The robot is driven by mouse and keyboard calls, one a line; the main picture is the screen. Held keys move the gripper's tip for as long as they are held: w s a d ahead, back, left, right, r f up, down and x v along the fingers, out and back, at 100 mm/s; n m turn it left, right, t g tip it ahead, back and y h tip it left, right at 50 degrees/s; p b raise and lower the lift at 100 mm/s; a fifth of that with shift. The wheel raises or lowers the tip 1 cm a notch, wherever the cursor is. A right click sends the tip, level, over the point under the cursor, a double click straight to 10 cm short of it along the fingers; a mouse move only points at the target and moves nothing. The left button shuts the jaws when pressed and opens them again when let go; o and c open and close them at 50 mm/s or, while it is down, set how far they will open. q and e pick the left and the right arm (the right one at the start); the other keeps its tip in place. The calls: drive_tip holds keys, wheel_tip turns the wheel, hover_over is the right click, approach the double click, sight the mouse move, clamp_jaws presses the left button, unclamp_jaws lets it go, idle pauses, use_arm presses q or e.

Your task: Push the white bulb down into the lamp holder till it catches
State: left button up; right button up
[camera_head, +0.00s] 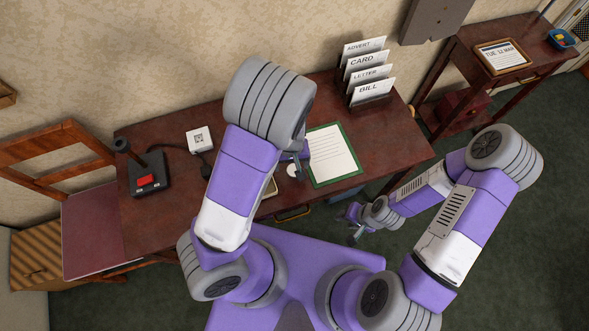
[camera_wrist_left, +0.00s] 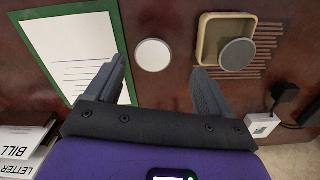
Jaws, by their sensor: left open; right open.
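A round white top, which looks like the white bulb (camera_wrist_left: 153,55), shows between my left fingers in the left wrist view. It also shows in the head view (camera_head: 292,170), partly hidden by my left arm. I cannot make out the lamp holder or how the bulb sits in it. My left gripper (camera_wrist_left: 158,66) is open above the desk, fingers either side of the white top and apart from it in the picture. Its fingers are mostly hidden in the head view. My right gripper (camera_head: 355,224) is open and empty, off the desk's front edge.
A beige tray (camera_wrist_left: 206,41) with a grey disc (camera_wrist_left: 238,54) over it is beside the bulb. A green-bordered sheet (camera_head: 334,155) lies on the other side. A letter rack (camera_head: 370,97) stands behind. A white box (camera_head: 199,139) and black device (camera_head: 148,184) are left.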

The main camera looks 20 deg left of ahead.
sight(294, 169)
use_arm(q)
wheel_tip(294, 169, down, 2)
drive_tip(key=shift+w+f+b, duration=0.1)
drive_tip(key=shift+w+b, duration=0.05)
drive_tip(key=shift+b, duration=0.25)
drive_tip(key=shift+f, duration=0.1)
drive_tip(key=f, duration=0.1)
drive_tip(key=f+b, duration=0.1)
drive_tip(key=f, duration=0.1)
drive_tip(key=f+b, duration=0.1)
drive_tip(key=f, duration=0.1)
drive_tip(key=shift+w+d+f, duration=0.15)
drive_tip(key=shift+w+d, duration=0.05)
drive_tip(key=shift+d, duration=0.15)
drive_tip(key=c, duration=1.1)
